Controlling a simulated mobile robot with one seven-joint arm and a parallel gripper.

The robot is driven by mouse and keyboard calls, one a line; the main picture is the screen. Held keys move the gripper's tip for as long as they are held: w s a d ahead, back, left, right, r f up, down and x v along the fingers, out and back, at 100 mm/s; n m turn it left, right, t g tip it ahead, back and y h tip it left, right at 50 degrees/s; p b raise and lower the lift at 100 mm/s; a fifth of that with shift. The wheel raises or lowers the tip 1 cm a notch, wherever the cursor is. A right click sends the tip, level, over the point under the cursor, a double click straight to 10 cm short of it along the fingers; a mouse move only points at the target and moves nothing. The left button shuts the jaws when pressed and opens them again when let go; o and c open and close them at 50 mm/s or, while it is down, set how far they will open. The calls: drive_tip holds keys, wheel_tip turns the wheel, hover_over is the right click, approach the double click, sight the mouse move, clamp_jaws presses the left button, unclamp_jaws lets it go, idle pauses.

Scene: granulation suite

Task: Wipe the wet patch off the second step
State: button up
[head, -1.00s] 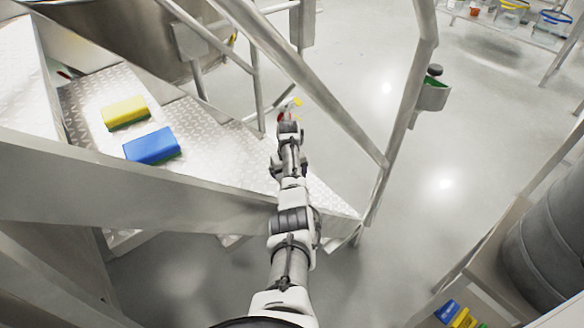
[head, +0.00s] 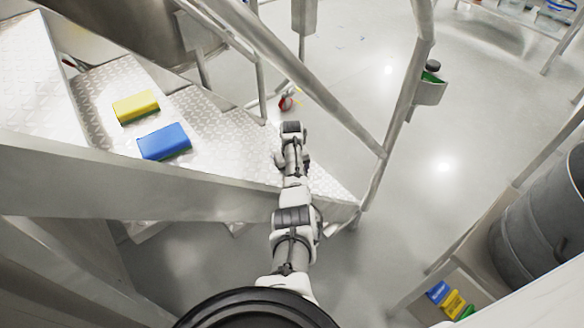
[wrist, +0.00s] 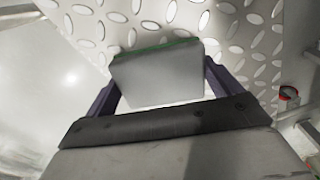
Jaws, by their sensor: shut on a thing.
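My gripper (wrist: 158,80) is shut on a pale grey-white sponge (wrist: 155,85) with a green edge, held between two dark purple fingers in the wrist view. The sponge is at the diamond-plate tread (wrist: 185,25); I cannot tell whether it touches. In the head view my arm reaches over the lower part of the metal stairs (head: 215,125), and the wrist hides the held sponge. I cannot make out a wet patch in either view.
A yellow sponge (head: 136,107) and a blue sponge (head: 164,141) lie on a tread at left. A handrail (head: 330,105) runs close right of my arm. A green-lined holder (head: 430,90) hangs on the post. A grey drum (head: 545,225) stands at right. Open floor lies beyond the rail.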

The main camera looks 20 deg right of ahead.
drive_tip(key=shift+s+a+f+p, duration=0.3)
drive_tip(key=shift+s+f+p, duration=0.1)
drive_tip(key=shift+s, duration=0.2)
drive_tip(key=shift+s+a+f+p, duration=0.3)
drive_tip(key=shift+s+p, duration=0.1)
drive_tip(key=shift+s, duration=0.15)
drive_tip(key=shift+s+r+p, duration=0.1)
drive_tip(key=shift+s+p, duration=0.45)
drive_tip(key=shift+p, duration=0.15)
drive_tip(key=shift+s+d, duration=0.2)
drive_tip(key=shift+s, duration=0.1)
drive_tip(key=s+d+p, duration=0.1)
drive_tip(key=s+p, duration=0.1)
drive_tip(key=p, duration=0.1)
drive_tip(key=shift+s+d+r, duration=0.1)
drive_tip(key=shift+d+r, duration=0.05)
drive_tip(key=shift+d, duration=0.05)
drive_tip(key=shift+s+d+f+p, duration=0.2)
drive_tip(key=shift+s+d+p, duration=0.1)
drive_tip(key=shift+s, duration=0.15)
drive_tip(key=shift+r, duration=0.1)
drive_tip(key=r+p, duration=0.3)
drive_tip(key=r, duration=0.1)
drive_tip(key=r+p, duration=0.2)
drive_tip(key=shift+w+p, duration=0.3)
drive_tip(key=shift+r, duration=0.15)
